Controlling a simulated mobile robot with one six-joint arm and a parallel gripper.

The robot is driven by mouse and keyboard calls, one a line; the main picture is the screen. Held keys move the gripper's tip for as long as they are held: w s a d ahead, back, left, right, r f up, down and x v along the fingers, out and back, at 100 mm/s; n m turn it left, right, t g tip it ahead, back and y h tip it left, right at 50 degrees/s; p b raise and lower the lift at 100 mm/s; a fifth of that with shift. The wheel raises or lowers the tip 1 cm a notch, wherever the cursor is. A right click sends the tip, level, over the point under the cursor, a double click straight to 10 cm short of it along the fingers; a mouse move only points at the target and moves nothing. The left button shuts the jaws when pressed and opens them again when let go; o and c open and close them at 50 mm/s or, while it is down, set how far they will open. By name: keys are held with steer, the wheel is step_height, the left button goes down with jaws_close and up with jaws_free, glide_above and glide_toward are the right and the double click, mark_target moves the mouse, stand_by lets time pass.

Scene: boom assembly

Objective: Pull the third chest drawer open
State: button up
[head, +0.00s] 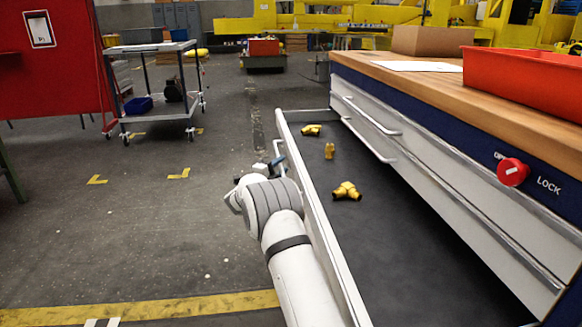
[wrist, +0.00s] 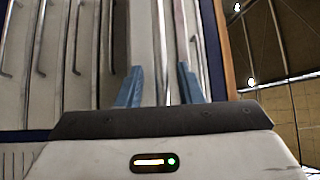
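The third chest drawer (head: 400,235) stands pulled well out of the chest in the head view, its dark floor bare except for several yellow fittings (head: 347,191). Its white front panel (head: 318,225) faces left, with a pale bar handle (head: 279,155) on its outer side. My gripper (head: 273,160) is at this handle, partly hidden by my wrist. In the wrist view my gripper's two blue fingers (wrist: 160,75) are spread apart, with a thin handle bar (wrist: 162,45) in the gap between them. I see no finger pressed on the bar.
Two shut drawers with bar handles (head: 375,115) sit above the open one. A red lock knob (head: 513,172) is on the chest's side of the top, and a red bin (head: 525,80) stands on the wooden top. A grey cart (head: 155,85) stands far left. The floor left of the drawer is clear.

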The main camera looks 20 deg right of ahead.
steer(key=shift+r, duration=0.1)
steer(key=p+v, duration=0.2)
steer(key=v, duration=0.5)
steer(key=shift+s+a, duration=0.2)
steer(key=shift+a, duration=0.15)
steer(key=shift+c, duration=0.4)
